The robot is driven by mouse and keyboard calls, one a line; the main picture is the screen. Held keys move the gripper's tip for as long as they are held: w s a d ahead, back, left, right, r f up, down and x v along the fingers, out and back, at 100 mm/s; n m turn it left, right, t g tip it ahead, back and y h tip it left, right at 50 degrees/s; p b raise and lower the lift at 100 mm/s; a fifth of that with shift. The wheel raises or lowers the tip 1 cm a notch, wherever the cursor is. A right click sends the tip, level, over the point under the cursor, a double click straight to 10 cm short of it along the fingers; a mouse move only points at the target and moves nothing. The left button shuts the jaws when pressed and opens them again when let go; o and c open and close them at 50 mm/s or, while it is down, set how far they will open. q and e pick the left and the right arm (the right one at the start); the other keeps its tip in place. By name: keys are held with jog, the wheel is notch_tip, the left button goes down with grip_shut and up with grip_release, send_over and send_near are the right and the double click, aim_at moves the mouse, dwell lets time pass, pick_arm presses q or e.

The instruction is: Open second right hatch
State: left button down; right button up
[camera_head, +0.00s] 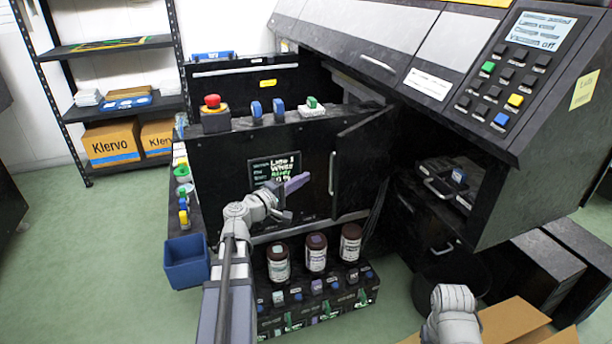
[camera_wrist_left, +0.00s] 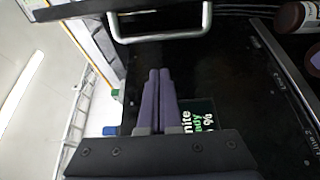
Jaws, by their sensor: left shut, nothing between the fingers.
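A black hatch panel (camera_head: 362,165) with a vertical silver handle (camera_head: 332,173) is on the right of the machine's front. It stands at an angle to the front; I cannot tell how far ajar it is. My left gripper (camera_head: 308,178) is shut and empty, in front of the black panel with the small display (camera_head: 274,172), left of that handle. In the left wrist view its two purple fingers (camera_wrist_left: 159,72) lie together, pointing towards a silver handle (camera_wrist_left: 160,38), apart from it. They partly cover the display (camera_wrist_left: 198,118). My right gripper is out of view.
Several brown bottles (camera_head: 316,254) stand below the panel. A blue bin (camera_head: 186,262) is at the left. A red button (camera_head: 212,101) is on the ledge above. The control console (camera_head: 520,70) overhangs at the right. Open cardboard (camera_head: 510,322) lies at the lower right.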

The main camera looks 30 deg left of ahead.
pick_arm(q)
jog(key=s, duration=0.6)
jog(key=shift+d, duration=0.2)
jog(key=shift+w, duration=0.1)
jog(key=d+f+m+g+h, duration=0.1)
jog(key=d+f+m+g, duration=0.25)
jog(key=d, duration=0.45)
jog(key=s+d+f+m+g+h, duration=0.1)
jog(key=d+f+m+g+h, duration=0.15)
jog(key=d+f, duration=0.4)
jog(key=d+f+m+g+h, duration=0.15)
jog(key=d+m+g, duration=0.25)
jog(key=d, duration=0.5)
jog(key=s+d+f+m+g+y, duration=0.85)
jog(key=s+d+f+y, duration=0.2)
jog(key=s, duration=0.35)
notch_tip(320, 180, up, 31)
jog(key=p, duration=3)
jog(key=shift+s+a+f+t, duration=0.2)
jog(key=shift+a+t, duration=0.1)
jog(key=shift+t, duration=0.15)
jog(key=shift+m, duration=0.25)
